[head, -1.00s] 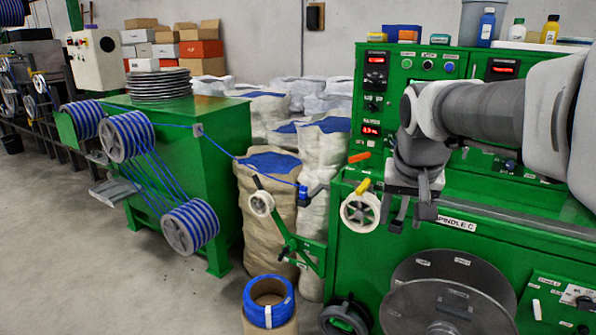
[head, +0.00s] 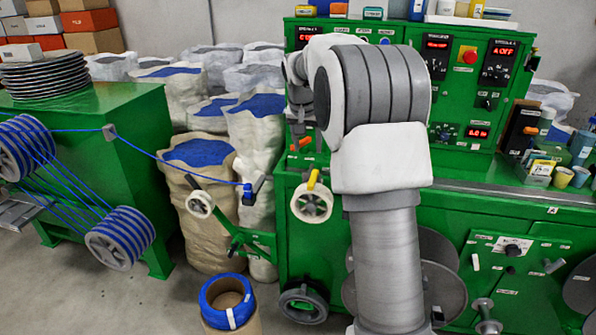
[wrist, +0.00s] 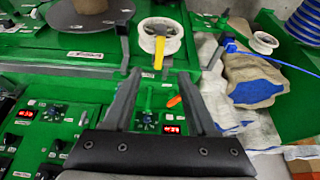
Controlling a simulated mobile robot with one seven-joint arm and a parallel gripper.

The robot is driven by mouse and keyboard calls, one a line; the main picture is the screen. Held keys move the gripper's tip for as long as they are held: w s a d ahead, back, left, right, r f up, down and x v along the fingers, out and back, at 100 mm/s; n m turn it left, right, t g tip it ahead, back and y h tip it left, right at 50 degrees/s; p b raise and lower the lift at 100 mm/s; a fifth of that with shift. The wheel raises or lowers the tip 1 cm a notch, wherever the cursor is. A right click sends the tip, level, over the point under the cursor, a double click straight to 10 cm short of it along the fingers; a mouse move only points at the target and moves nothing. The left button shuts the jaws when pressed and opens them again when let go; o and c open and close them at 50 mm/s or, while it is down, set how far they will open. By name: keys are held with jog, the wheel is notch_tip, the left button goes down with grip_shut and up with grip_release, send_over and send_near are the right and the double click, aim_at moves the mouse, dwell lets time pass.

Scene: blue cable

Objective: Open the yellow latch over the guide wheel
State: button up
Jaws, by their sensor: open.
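The yellow latch (head: 313,180) is a short bar at the top of the white guide wheel (head: 312,205), on the left end of the green machine's front. In the wrist view the latch (wrist: 159,56) lies against the rim of the guide wheel (wrist: 161,38), its end pointing toward my gripper (wrist: 162,74). My gripper is open, with nothing between its fingers. The latch lines up with the gap between the fingertips, apparently beyond them; the exact distance is unclear.
A blue cable (head: 180,167) runs to a blue and black fitting (head: 248,190) left of the wheel. A dark lever (wrist: 122,42) stands beside the wheel in the wrist view. An orange handle (wrist: 174,101) and control panel lie below. Sacks (head: 198,160) stand left of the machine.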

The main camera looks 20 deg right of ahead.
aim_at(311, 183)
jog(key=p+x, duration=0.1)
jog(key=x, duration=1.6)
jog(key=shift+w+f, duration=0.25)
jog(key=shift+f, duration=0.05)
grip_shut()
dwell(0.8)
